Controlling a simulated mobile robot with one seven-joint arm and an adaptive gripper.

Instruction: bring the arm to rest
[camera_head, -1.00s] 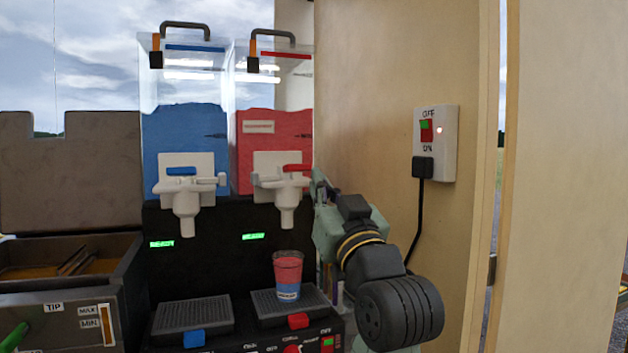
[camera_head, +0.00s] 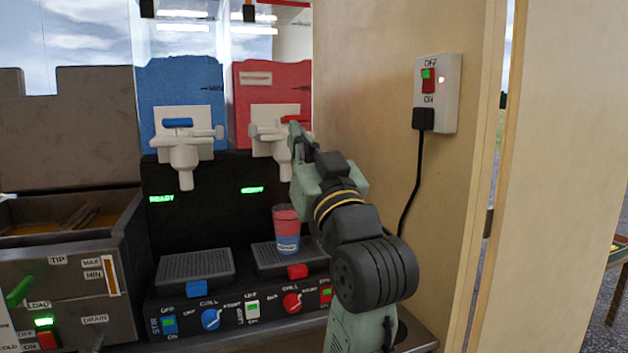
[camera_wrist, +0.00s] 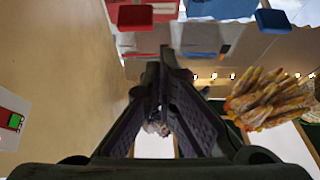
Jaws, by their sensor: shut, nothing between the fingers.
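My gripper (camera_head: 296,136) is shut and empty. In the head view it is raised in front of the red slush tank's tap (camera_head: 275,125), partly covering it; I cannot tell whether it touches. The wrist view shows its fingers (camera_wrist: 160,68) together at the tips. A cup of red and blue slush (camera_head: 287,230) stands upright on the right drip grid, below and left of the gripper. My arm rises from the lower right beside the wall panel.
The blue tank (camera_head: 180,90) stands left of the red tank (camera_head: 268,95). A switch box (camera_head: 436,92) with a hanging cable is on the wall (camera_head: 385,50) at right. A fryer (camera_head: 60,265) stands at left. Food pieces (camera_wrist: 260,98) show in the wrist view.

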